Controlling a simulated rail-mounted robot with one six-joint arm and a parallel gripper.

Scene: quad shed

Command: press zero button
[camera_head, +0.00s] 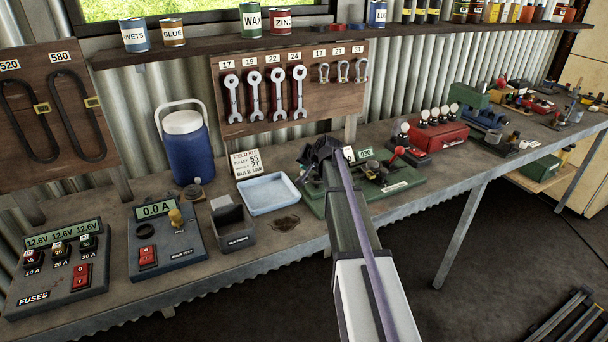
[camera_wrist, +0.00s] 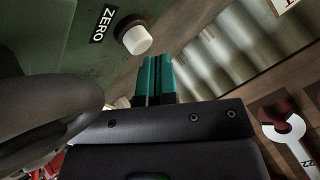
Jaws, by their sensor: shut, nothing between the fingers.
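The zero button is a white round cap (camera_wrist: 137,40) on a dark collar, set in a green panel (camera_wrist: 60,40) beside a black ZERO label (camera_wrist: 102,24) in the wrist view. My gripper (camera_wrist: 157,62) has teal fingers closed together with nothing between them. Their tips are just below the button in the picture; I cannot tell whether they touch it. In the head view my gripper (camera_head: 326,150) is over the back left of a green-based device (camera_head: 404,187) with a small display and a red-knobbed lever. My arm hides part of that device.
A blue tray (camera_head: 268,194) and a dark open box (camera_head: 233,229) stand left of the device. A red box with several gauges (camera_head: 437,133) stands to its right. A board with hanging wrenches (camera_head: 265,100) is behind, and one wrench (camera_wrist: 291,133) shows close in the wrist view.

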